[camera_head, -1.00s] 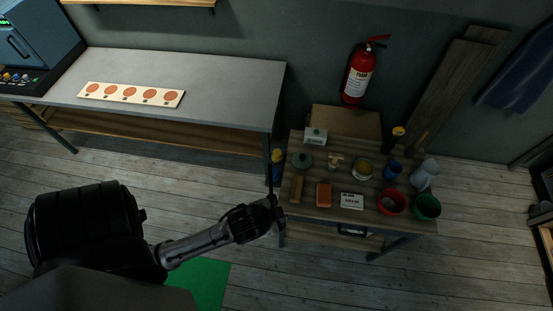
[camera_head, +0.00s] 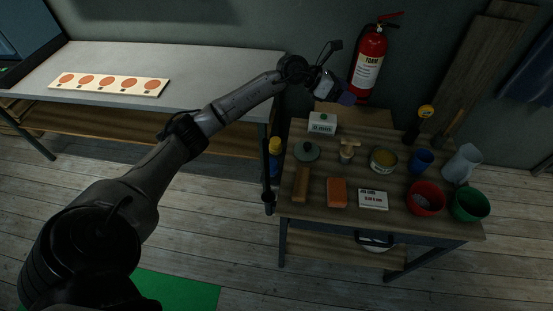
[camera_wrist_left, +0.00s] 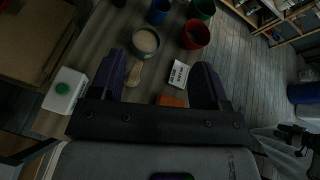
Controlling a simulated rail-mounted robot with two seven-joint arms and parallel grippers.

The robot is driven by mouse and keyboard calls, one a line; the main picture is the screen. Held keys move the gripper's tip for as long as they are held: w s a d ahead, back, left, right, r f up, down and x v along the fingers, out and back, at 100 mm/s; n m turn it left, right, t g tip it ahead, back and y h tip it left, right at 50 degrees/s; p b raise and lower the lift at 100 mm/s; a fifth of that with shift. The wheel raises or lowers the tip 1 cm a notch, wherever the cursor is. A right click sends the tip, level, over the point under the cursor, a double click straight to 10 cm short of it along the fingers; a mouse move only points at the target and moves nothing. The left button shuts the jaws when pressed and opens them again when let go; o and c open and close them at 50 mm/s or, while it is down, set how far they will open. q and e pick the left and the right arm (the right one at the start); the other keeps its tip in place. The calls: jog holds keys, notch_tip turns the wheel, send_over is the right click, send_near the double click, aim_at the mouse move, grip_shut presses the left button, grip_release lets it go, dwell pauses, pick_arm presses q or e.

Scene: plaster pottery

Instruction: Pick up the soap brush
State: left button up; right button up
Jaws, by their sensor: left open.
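A small pale wooden piece (camera_head: 347,149), which looks like the soap brush, is on the small workbench, left of an open tin (camera_head: 384,160) with yellowish contents. In the left wrist view, this brush (camera_wrist_left: 134,74) appears between the fingers, below the tin (camera_wrist_left: 146,41). Its bristles are not clear. My left gripper (camera_head: 344,96) is above the bench's back edge, behind the brush and apart from it. In the left wrist view, the gripper's two dark fingers (camera_wrist_left: 160,62) are wide apart with nothing held. My right gripper is not clearly seen.
The bench holds a green-spotted carton (camera_head: 322,123), round lidded item (camera_head: 306,151), wooden block (camera_head: 301,184), orange block (camera_head: 337,192), white card (camera_head: 373,199), blue cup (camera_head: 422,161), red bowl (camera_head: 425,198) and green bowl (camera_head: 470,204). A fire extinguisher (camera_head: 368,68) hangs behind.

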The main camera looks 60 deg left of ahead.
pick_arm(q)
jog(key=s+a+f+g+y+b, duration=0.3)
jog(key=s+a+f+g+b, duration=0.15)
jog(key=f, duration=0.55)
jog(key=n+g+y+b, duration=0.1)
jog(key=g+y+b, duration=0.3)
jog(key=g+b, duration=0.25)
send_near(276, 140)
jog(key=f, duration=0.6)
jog(key=shift+s+a+f+b, duration=0.1)
jog(key=shift+a+b, duration=0.1)
jog(key=shift+b, duration=0.2)
jog(key=shift+f, duration=0.75)
jog(key=shift+d+f+b, duration=0.1)
jog(key=shift+f+b, duration=0.3)
jog(key=shift+f, duration=0.25)
notch_tip(276, 140, down, 4)
jog(key=shift+d+b, duration=0.15)
jog(key=shift+b, duration=0.5)
pick_arm(e)
notch_tip(276, 140, down, 16)
jog(key=shift+f, duration=0.15)
jog(key=shift+a, duration=0.1)
